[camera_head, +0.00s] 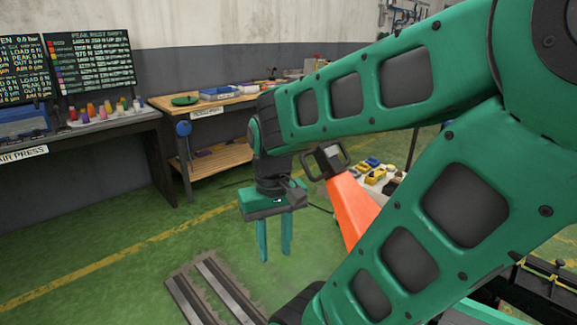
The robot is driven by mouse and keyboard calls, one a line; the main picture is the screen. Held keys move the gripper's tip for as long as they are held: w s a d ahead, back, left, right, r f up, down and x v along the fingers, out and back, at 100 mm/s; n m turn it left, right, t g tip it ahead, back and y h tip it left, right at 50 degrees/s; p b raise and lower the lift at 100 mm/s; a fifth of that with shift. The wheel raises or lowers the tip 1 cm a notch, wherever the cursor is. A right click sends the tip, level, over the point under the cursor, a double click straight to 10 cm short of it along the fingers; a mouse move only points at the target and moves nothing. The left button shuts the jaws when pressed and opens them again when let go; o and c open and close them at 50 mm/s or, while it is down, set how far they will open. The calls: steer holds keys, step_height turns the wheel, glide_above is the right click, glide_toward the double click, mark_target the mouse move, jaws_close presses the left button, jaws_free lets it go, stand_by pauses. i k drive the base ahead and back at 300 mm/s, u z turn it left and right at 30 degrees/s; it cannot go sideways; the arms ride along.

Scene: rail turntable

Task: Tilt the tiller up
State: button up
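The tiller is a flat orange bar (353,208) with a dark loop handle (326,160) at its top. It leans, with the handle end up and to the left, and its lower part is hidden behind my green arm. My gripper (275,254) hangs with its fingers pointing down, to the left of the tiller and lower in the picture than the handle. The two green fingers stand apart with nothing between them. The gripper appears clear of the tiller, though depth is hard to judge.
Metal rails (213,292) lie on the green floor below my gripper. A wooden workbench (208,160) and a dark bench (95,128) stand along the wall. Small yellow and blue items (376,172) sit behind the tiller. Floor at the left is free.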

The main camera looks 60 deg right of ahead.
mark_target(355, 210)
steer(key=z, duration=0.35)
steer(key=i, duration=1.05)
steer(key=z, duration=1)
steer(key=i, duration=0.55)
steer(key=z, duration=0.3)
